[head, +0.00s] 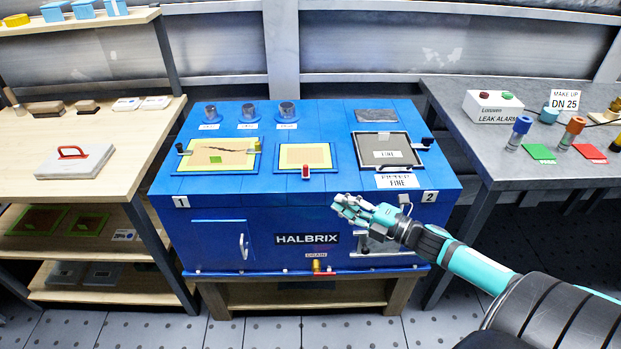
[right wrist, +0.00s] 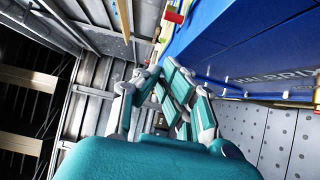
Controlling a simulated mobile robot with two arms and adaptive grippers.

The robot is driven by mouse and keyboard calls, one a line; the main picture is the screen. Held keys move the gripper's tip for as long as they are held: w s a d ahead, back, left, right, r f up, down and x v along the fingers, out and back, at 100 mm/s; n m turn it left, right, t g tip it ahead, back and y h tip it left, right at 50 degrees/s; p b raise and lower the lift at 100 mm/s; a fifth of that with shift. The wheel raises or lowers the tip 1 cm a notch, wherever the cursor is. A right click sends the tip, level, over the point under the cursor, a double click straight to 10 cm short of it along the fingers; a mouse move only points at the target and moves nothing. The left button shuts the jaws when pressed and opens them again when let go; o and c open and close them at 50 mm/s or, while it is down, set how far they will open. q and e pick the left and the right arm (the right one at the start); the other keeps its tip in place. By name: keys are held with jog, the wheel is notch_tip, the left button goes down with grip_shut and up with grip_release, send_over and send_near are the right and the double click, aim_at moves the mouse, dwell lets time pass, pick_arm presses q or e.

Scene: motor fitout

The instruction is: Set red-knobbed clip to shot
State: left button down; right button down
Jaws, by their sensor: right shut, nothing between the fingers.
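The red-knobbed clip (head: 305,173) sits at the front edge of the middle yellow-framed panel (head: 290,157) on top of the blue HALBRIX unit (head: 200,235). Its red knob points toward me; whether it is latched is too small to tell. My right gripper (head: 342,206) is shut and empty, in front of the unit's front top edge, to the right of and nearer than the clip, apart from it. The right wrist view shows its fingers (right wrist: 160,80) close together beside the blue unit, with a red piece at the top that I cannot identify surely. My left gripper is out of view.
Left of the clip is a yellow-framed panel with a torn screen (head: 218,157); right of it is a dark FINE panel (head: 390,151). Shelving (head: 120,175) stands left, a grey table (head: 520,165) right.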

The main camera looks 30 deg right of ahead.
aim_at(306, 168)
jog(key=shift+w+a, duration=0.3)
jog(key=shift+w, duration=1.65)
jog(key=shift+w+a, duration=0.25)
jog(key=shift+w, duration=1.75)
jog(key=shift+w+a, duration=0.3)
jog(key=shift+w, duration=1.65)
